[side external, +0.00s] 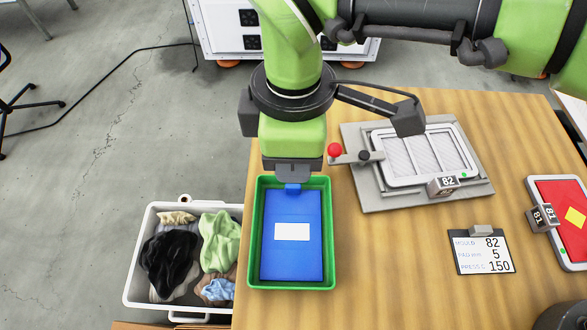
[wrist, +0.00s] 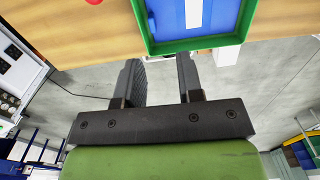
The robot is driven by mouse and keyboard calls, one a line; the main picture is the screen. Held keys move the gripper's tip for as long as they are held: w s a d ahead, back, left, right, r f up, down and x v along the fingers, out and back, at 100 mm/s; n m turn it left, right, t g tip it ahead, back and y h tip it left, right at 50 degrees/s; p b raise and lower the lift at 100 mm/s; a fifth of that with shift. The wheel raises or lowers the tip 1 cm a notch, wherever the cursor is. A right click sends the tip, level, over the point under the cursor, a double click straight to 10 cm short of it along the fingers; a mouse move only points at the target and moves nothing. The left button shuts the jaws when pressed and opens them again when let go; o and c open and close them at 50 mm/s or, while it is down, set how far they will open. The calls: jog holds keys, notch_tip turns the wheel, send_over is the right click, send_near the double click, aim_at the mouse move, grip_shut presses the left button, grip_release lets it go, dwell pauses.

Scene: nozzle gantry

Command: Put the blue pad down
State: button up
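The blue pad (side external: 292,262) lies flat in the green tray (side external: 257,230), with a white label on its middle. A small blue tab (side external: 292,189) shows at its far edge, just below my gripper (side external: 291,176). The pad also shows at the top of the wrist view (wrist: 226,16), inside the tray's green wall (wrist: 205,43). There my gripper (wrist: 160,72) has its two dark fingers apart, with only grey floor visible between them. The fingertips are hard to make out in the side view.
A grey bin (side external: 133,285) with crumpled cloths stands left of the table. Right of the tray is a grey frame fixture (side external: 370,196) with a red-knobbed lever (side external: 334,150). A sign card (side external: 482,250) and a red pad in a white frame (side external: 562,200) lie further right.

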jog(key=shift+r, duration=1.35)
jog(key=w+d+r+m+t+y, duration=0.1)
jog(key=w+d+r+m, duration=0.3)
jog(key=d+r, duration=0.55)
jog(key=w+d+r+m+t+y, duration=0.1)
jog(key=d+r+m+y, duration=0.1)
jog(key=d+r+m, duration=0.6)
jog(key=s+d+r+m+t, duration=0.1)
jog(key=s+d+r+m, duration=0.15)
jog(key=d, duration=0.35)
jog(key=s+d+r+m+t, duration=0.1)
jog(key=s+d+t, duration=0.15)
jog(key=d, duration=0.35)
jog(key=s+d+f+m+t+h, duration=0.1)
jog(key=s+d+f+m, duration=0.2)
jog(key=s+d+m, duration=0.3)
jog(key=s, duration=0.4)
jog(key=shift+d+f+m+t, duration=0.15)
jog(key=shift+m+t, duration=0.2)
